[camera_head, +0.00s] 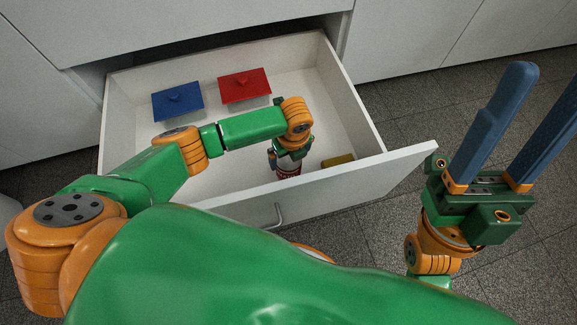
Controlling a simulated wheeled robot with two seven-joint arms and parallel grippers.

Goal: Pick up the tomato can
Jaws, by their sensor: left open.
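The tomato can (289,173), a small red can with a pale label, stands in the open drawer near its front wall. Only its lower part shows, under my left gripper. My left arm reaches in from the left over the drawer, and my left gripper (287,158) points down at the can's top. Its jaws are open, but its fingers are mostly hidden by the wrist, and I cannot tell whether they touch the can. My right gripper (545,85) is outside the drawer at the right, with its long blue fingers apart and empty.
The white drawer (410,166) is pulled out from the cabinet. A blue lidded box (178,101) and a red lidded box (245,87) sit at its back. A yellow item (338,161) lies right of the can. The drawer's right side is mostly bare.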

